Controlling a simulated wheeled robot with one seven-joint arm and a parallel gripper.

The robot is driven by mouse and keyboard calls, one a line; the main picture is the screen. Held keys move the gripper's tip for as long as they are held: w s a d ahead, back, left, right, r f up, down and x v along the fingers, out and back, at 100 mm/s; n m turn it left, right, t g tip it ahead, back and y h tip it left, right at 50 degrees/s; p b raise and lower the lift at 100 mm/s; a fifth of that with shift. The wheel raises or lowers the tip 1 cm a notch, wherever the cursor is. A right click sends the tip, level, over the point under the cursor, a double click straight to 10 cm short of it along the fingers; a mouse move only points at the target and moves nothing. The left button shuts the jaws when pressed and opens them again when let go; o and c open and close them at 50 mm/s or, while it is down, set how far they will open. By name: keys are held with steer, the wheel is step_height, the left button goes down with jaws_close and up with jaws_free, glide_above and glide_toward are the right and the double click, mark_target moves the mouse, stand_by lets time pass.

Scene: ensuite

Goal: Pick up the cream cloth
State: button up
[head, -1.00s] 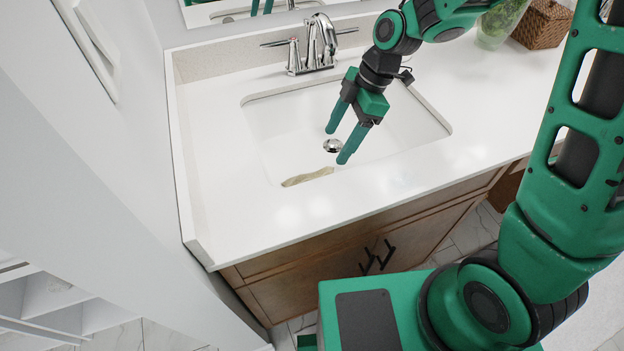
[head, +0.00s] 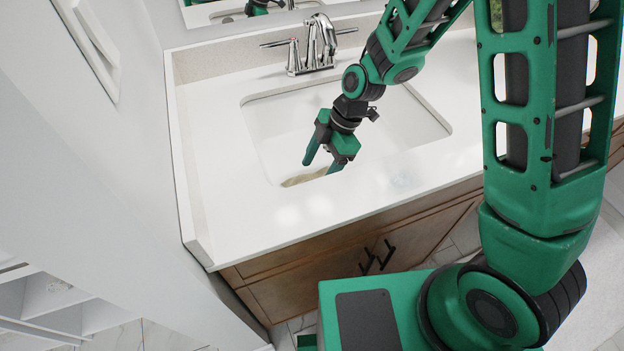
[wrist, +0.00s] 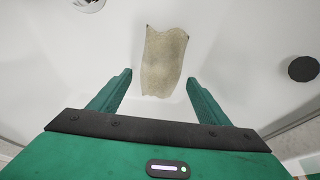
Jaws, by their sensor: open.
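The cream cloth (head: 305,177) lies in the white sink basin, near its front edge, partly hidden by the basin's front rim. In the wrist view the cream cloth (wrist: 164,62) is a roughly rectangular, slightly rumpled piece lying ahead of and between the fingers. My gripper (head: 320,166) is open and empty, pointing down over the front part of the basin, above and close to the cloth. In the wrist view the fingers of my gripper (wrist: 157,85) stand apart on either side of the cloth's near end. I cannot tell the exact height gap.
The white sink basin (head: 400,118) has walls around the cloth, set in a white countertop (head: 225,150). A chrome faucet (head: 320,42) stands behind it. The drain (wrist: 88,4) shows at the wrist view's top left. A wall is on the left.

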mark_target(315, 177)
steer(key=shift+x, duration=0.8)
steer(key=c, duration=1.2)
steer(key=shift+w+r, duration=0.1)
step_height(315, 177, up, 10)
steer(key=shift+f, duration=0.1)
